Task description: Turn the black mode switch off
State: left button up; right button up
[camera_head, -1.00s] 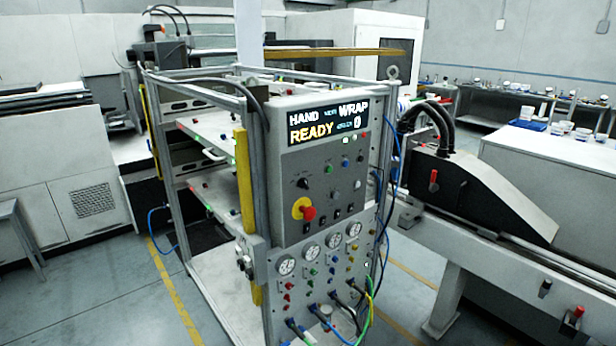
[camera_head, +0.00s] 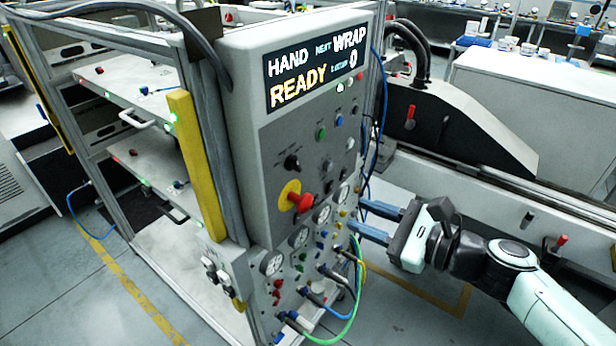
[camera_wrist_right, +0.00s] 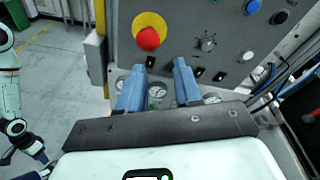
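The black mode switch (camera_head: 292,163) is a rotary knob on the grey control panel, above the red stop button. The display (camera_head: 318,68) above reads HAND, WRAP, READY and 0. My right gripper (camera_head: 356,214) is at the panel's right side, lower than the knob and apart from it. In the right wrist view its two blue fingers (camera_wrist_right: 158,67) are spread and empty, below the knob. Part of my left arm shows at that view's left edge; its finger opening is unclear.
The red button on a yellow disc (camera_head: 297,198) juts out below the knob. Small black switches, coloured buttons (camera_head: 320,133) and gauges (camera_head: 299,237) surround it. Hoses and cables (camera_head: 350,262) hang below. A yellow post (camera_head: 199,160) stands left. Open floor lies in front.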

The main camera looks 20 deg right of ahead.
jog(key=s+r+t+y, duration=0.1)
jog(key=s+r, duration=0.2)
jog(key=r, duration=0.3)
jog(key=p, duration=0.1)
send_near(299, 167)
jog(key=x, duration=0.8)
grip_shut()
